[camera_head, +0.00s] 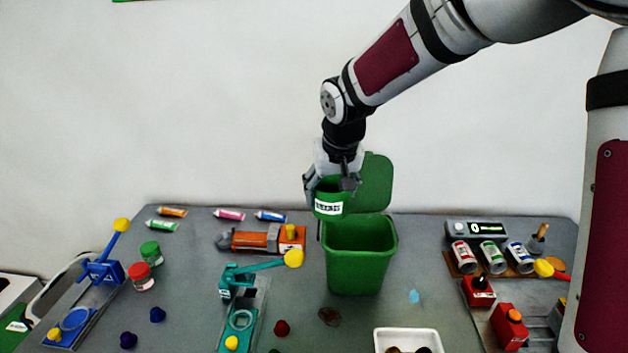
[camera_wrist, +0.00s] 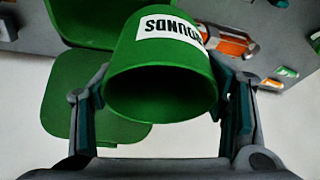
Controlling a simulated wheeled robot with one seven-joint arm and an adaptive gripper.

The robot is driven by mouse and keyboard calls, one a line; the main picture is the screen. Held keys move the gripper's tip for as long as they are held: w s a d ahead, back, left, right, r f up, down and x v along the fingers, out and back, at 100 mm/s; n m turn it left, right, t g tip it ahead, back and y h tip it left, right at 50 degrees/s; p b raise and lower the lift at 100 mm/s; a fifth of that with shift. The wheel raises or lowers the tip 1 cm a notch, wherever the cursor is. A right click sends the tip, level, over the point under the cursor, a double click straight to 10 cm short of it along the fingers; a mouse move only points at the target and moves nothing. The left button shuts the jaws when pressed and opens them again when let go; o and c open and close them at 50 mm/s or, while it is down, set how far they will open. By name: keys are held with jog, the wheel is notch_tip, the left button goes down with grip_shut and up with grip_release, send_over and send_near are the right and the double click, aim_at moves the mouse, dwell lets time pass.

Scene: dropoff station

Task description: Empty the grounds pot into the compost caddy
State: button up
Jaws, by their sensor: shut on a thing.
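The grounds pot (camera_head: 329,207) is a small green cup with a white label. My gripper (camera_head: 333,186) is shut on its sides and holds it in the air by the back left rim of the compost caddy. The pot looks roughly upright. In the wrist view the pot (camera_wrist: 165,90) shows its mouth toward the camera between both fingers, its label reading "...OUNDS"; I see only green inside, no clear grounds. The compost caddy (camera_head: 358,262) is a green bin with its lid (camera_head: 374,183) standing open behind. The caddy's floor is hidden.
Left of the caddy are an orange tool (camera_head: 262,239) and a teal lever device (camera_head: 240,305). Several cans (camera_head: 492,256) and red devices (camera_head: 509,327) stand at right. Bare grey table lies right of the caddy.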

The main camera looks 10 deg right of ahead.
jog(key=y+p, duration=0.2)
jog(key=p, duration=0.2)
jog(key=shift+d+m+p, duration=0.1)
jog(key=shift+m+p, duration=0.2)
jog(key=shift+p, duration=0.05)
